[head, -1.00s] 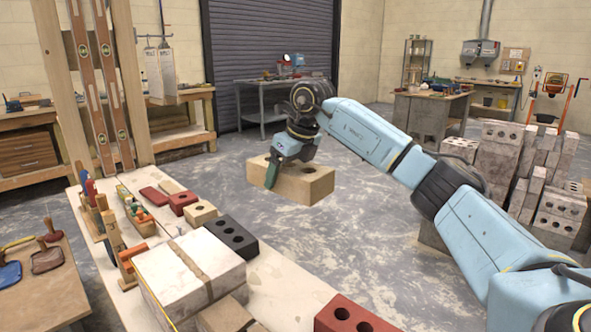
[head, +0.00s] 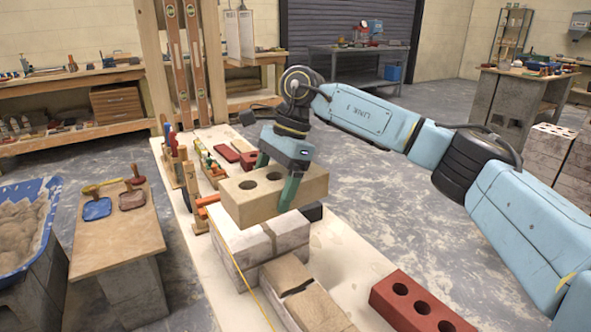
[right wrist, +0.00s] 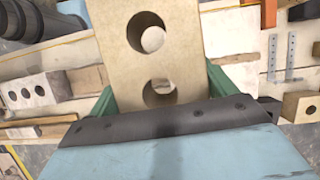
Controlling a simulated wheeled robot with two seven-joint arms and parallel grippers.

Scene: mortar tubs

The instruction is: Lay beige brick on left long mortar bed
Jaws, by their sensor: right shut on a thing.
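The beige brick (head: 245,205), with a row of holes in its top, is held level between the fingers of my right gripper (head: 276,180). In the right wrist view the brick (right wrist: 188,50) fills the space between the green fingers (right wrist: 160,97). In the head view it appears over the far end of a low wall of pale blocks (head: 238,262); I cannot tell whether it touches. The pale top has a brown strip (head: 269,238) across it, and brownish pieces (head: 300,290) lie nearer. The brick hides part of the wall top, and I cannot tell which surface is the left long mortar bed. My left gripper is not in view.
A red brick (head: 420,303) lies on the board at the right. A black brick (head: 313,211) is mostly hidden behind the beige one. Tools and small red pieces (head: 228,153) lie behind. A side table (head: 115,232) with trowels and a blue tub (head: 22,235) stand left.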

